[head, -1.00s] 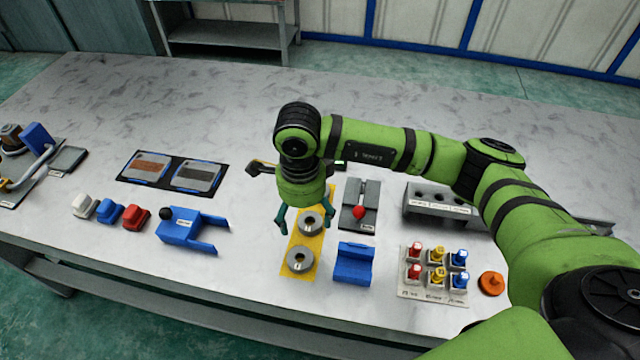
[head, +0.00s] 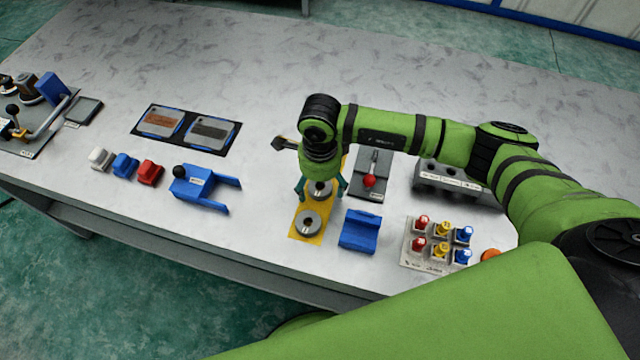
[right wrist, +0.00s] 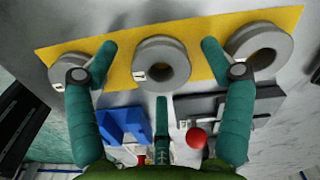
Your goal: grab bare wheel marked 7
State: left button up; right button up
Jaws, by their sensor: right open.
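Grey ring-shaped wheels lie in a row on a yellow mat (head: 299,234). The head view shows a near wheel (head: 308,223) and a second wheel (head: 319,188) under my right gripper (head: 320,192). The right wrist view shows a left wheel (right wrist: 66,70), a middle wheel (right wrist: 179,61) and a right wheel (right wrist: 262,36). Small white tags sit on them; I cannot read their numbers. My right gripper is open, its teal fingers on either side of the middle wheel, holding nothing. I cannot tell its exact height above the mat. My left gripper is not in view.
A blue block (head: 358,232) and a red-knobbed lever plate (head: 368,181) stand right of the mat. A tray of coloured pegs (head: 432,245) is farther right. A blue fork-shaped part (head: 205,190) is to the left.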

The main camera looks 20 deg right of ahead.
jog(key=c, duration=1.6)
jog(key=shift+r, duration=0.15)
